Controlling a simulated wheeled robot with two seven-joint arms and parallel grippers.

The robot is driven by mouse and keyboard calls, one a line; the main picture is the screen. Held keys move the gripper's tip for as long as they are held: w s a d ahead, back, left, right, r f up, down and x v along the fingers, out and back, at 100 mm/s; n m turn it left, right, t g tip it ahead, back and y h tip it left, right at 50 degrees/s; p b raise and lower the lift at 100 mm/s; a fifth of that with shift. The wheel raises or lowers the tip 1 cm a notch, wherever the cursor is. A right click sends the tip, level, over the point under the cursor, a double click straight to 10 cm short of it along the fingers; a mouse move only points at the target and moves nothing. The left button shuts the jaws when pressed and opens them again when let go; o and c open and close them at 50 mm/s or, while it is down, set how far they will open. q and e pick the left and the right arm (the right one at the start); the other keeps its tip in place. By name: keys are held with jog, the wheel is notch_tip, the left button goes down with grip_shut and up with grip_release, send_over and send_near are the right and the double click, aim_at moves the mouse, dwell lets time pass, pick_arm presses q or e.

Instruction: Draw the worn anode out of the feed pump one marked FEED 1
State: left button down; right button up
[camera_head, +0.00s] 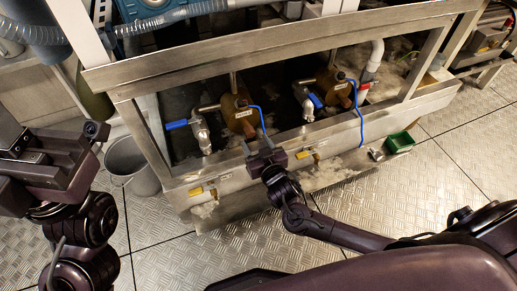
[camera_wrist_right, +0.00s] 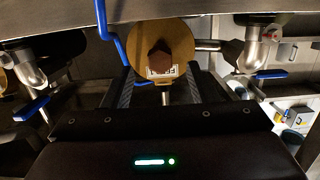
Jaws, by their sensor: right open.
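Two brass feed pumps sit in the steel-framed trough. The left pump (camera_head: 238,113) and the right pump (camera_head: 332,84) each carry a small label, too small for me to read surely. My right gripper (camera_head: 265,158) is at the trough's front rim, just in front of the left pump. In the right wrist view that pump (camera_wrist_right: 181,40) is straight ahead, with a brown hex-headed plug (camera_wrist_right: 160,58), perhaps the anode's head, on its face. My right gripper (camera_wrist_right: 166,92) is open, its fingers apart below the plug, nothing held. My left arm (camera_head: 65,160) is at the left; its fingertips are unclear.
Blue-handled valves (camera_head: 180,124) stand beside the pumps, and a blue hose (camera_head: 361,118) hangs over the rim. Yellow-handled taps (camera_head: 197,190) stick out in front. The front floor is partly clear.

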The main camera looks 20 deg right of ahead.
aim_at(251, 135)
jog(key=w, duration=0.2)
jog(key=w+b, duration=0.1)
jog(key=w, duration=0.1)
jog(key=w+f+b, duration=0.1)
jog(key=w, duration=0.1)
jog(key=shift+a, duration=0.1)
grip_shut()
jog(key=shift+s+p, duration=1.8)
jog(key=shift+s, duration=1.15)
